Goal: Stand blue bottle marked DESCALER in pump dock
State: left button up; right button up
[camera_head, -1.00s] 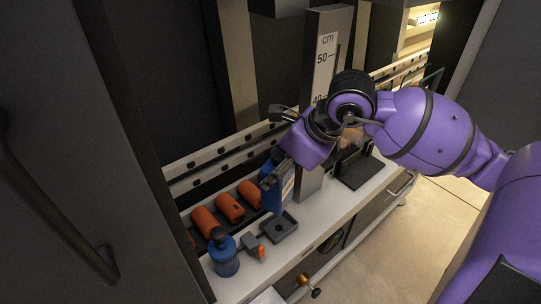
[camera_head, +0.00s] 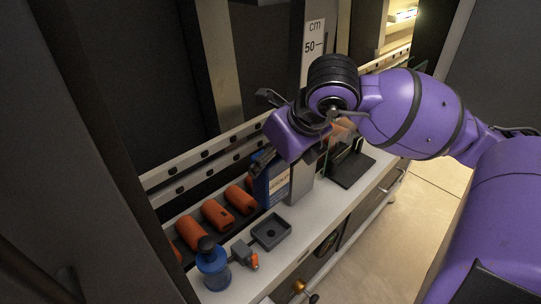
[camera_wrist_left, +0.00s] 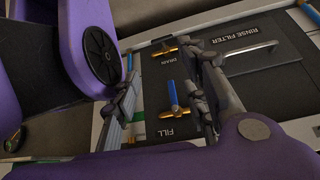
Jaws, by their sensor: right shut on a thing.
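A blue bottle with a pale label (camera_head: 270,188) is upright at the back of the counter, beside the grey post; the label's print is too small to read. My right gripper (camera_head: 262,163) is shut on its upper part from above. Whether its base touches the counter is unclear. A dark grey square tray with a raised rim (camera_head: 271,232), apparently the pump dock, lies in front of the bottle and looks empty. My left gripper (camera_wrist_left: 168,100) shows only in the left wrist view, fingers apart and empty, over a dark panel.
A second blue bottle with a dark cap (camera_head: 213,268) stands at the front left, near a small grey block with an orange part (camera_head: 244,253). Several orange cylinders (camera_head: 217,214) line the back. A black stand (camera_head: 352,168) is at right. The panel has brass valves (camera_wrist_left: 168,112).

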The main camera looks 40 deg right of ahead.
jog(key=shift+f+b, duration=1.5)
jog(key=shift+f, duration=0.85)
jog(key=shift+f+b, duration=1.15)
jog(key=shift+f, duration=0.4)
pick_arm(q)
jog(key=f, duration=0.5)
jog(key=shift+w+a, duration=0.2)
jog(key=shift+s+f, duration=0.15)
jog(key=shift+s, duration=0.1)
pick_arm(e)
jog(key=shift+f, duration=0.1)
pick_arm(q)
jog(key=shift+f+b, duration=0.55)
jog(key=shift+b, duration=0.15)
pick_arm(e)
jog(key=shift+f, duration=0.9)
pick_arm(q)
jog(key=shift+s+f+b, duration=0.35)
jog(key=shift+f+b, duration=0.25)
jog(key=shift+f, duration=0.2)
pick_arm(e)
jog(key=shift+f, duration=0.85)
pick_arm(q)
jog(key=shift+s+f+g+b, duration=0.1)
jog(key=shift+f+g+b, duration=0.2)
jog(key=shift+f+b, duration=0.45)
pick_arm(e)
jog(key=shift+f, duration=1.1)
